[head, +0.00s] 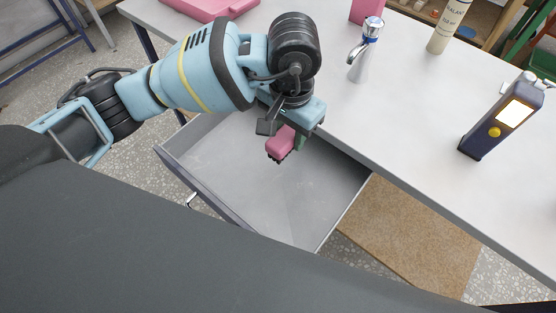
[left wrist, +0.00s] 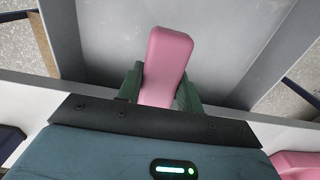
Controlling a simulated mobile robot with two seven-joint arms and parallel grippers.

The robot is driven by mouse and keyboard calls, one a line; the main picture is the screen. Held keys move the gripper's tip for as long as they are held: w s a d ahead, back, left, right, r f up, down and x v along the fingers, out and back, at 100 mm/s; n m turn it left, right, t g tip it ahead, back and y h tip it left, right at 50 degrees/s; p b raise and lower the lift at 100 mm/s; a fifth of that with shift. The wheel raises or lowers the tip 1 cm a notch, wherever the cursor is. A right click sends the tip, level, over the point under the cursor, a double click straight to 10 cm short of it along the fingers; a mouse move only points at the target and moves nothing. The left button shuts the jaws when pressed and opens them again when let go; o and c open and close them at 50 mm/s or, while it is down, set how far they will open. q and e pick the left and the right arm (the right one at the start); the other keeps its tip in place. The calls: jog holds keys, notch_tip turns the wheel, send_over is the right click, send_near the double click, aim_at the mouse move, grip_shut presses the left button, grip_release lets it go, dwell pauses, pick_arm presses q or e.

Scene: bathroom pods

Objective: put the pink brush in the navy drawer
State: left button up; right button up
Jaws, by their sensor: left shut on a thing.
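The pink brush (head: 281,143) is held in my left gripper (head: 281,128). In the left wrist view the brush (left wrist: 167,62) stands out between the two green fingers of the gripper (left wrist: 159,88), which are shut on its sides. The navy drawer (head: 262,187) is pulled open under the table top, and its grey inside looks empty. The brush is above the drawer's interior, near the table edge. In the left wrist view the drawer's grey floor (left wrist: 110,40) lies behind the brush. My right gripper is not in view.
A pink item (head: 212,8) lies at the back left.

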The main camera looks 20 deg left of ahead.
pick_arm(q)
jog(key=shift+f, duration=4.95)
jog(key=shift+f, duration=0.2)
jog(key=o, duration=1)
jog(key=shift+r, duration=0.1)
notch_tip(320, 180, up, 12)
jog(key=shift+r, duration=0.1)
